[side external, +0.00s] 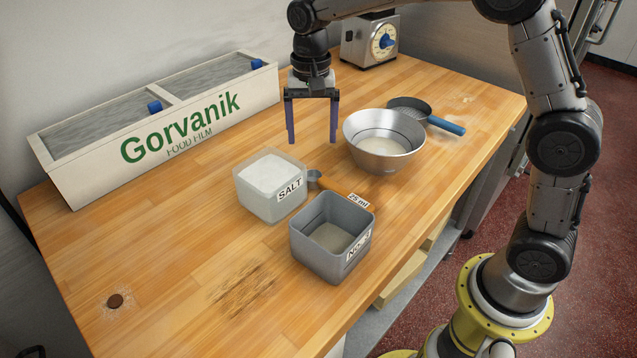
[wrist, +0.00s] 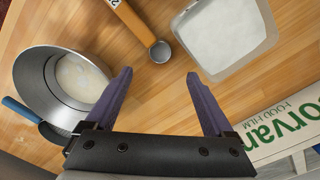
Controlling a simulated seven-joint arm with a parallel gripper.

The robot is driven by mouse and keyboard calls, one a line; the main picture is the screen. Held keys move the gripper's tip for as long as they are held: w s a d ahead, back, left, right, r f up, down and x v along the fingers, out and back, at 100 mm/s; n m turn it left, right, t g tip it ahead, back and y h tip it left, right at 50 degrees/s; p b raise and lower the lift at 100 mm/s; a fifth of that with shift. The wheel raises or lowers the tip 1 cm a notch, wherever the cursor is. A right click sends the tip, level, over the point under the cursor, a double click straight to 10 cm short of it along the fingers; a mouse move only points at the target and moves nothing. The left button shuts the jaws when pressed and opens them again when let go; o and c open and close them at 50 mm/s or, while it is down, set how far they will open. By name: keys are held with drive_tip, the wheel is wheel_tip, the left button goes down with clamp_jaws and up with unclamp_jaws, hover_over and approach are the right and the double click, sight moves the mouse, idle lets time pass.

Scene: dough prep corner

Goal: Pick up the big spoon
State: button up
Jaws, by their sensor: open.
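One spoon is in view, a measuring spoon (side external: 347,194) with an orange-brown handle, a small metal bowl and a "75 ml" label. It lies between the salt tub and the grey tub, which hides part of it in the side view. In the wrist view the spoon (wrist: 135,21) is at the top, its bowl (wrist: 160,52) pointing toward my gripper (wrist: 159,75). In the side view my gripper (side external: 312,141) points down above the table, behind the spoon and apart from it. Its purple fingers are spread with nothing between them.
The salt tub (side external: 271,205) and grey tub (side external: 297,247) flank the spoon. A metal bowl (side external: 377,162), a blue-handled pan or sieve (side external: 447,125) and a scale (side external: 370,50) stand farther back. A film box (side external: 200,128) lines the left. The table's front left is mostly clear.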

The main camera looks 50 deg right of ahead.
sight(313, 175)
wheel_tip(313, 175, down, 10)
drive_tip(key=shift+f, duration=0.2)
clamp_jaws()
idle(0.7)
drive_tip(key=shift+r, duration=0.1)
